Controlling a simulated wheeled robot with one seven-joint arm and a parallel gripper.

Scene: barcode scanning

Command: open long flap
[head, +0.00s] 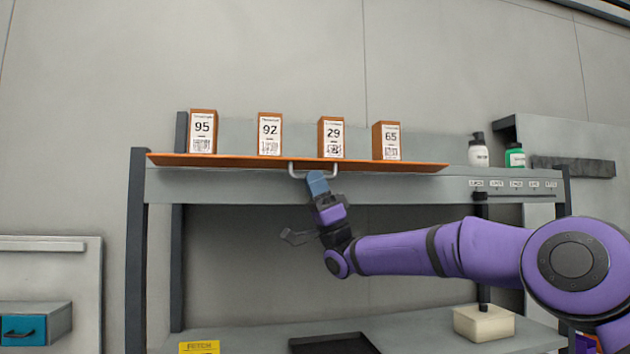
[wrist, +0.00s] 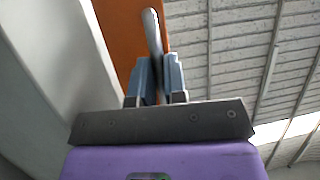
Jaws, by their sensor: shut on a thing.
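The long orange flap (head: 240,161) lies along the upper shelf, close to level, with its front edge facing me. A grey bar handle (head: 300,172) sits at the middle of its front edge. My gripper (head: 317,178) is at the handle from below, and its blue fingers are shut on it. In the wrist view the handle (wrist: 151,35) runs down between the two fingers (wrist: 158,78), and the orange flap (wrist: 118,30) shows behind it. The exact contact is partly hidden by the fingers.
Several numbered boxes, such as box 95 (head: 202,132) and box 29 (head: 331,137), stand upright above the flap. A white bottle (head: 479,152) and a green bottle (head: 515,156) stand at the right. A dark tray (head: 333,344) and a cream block (head: 484,322) are on the lower shelf.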

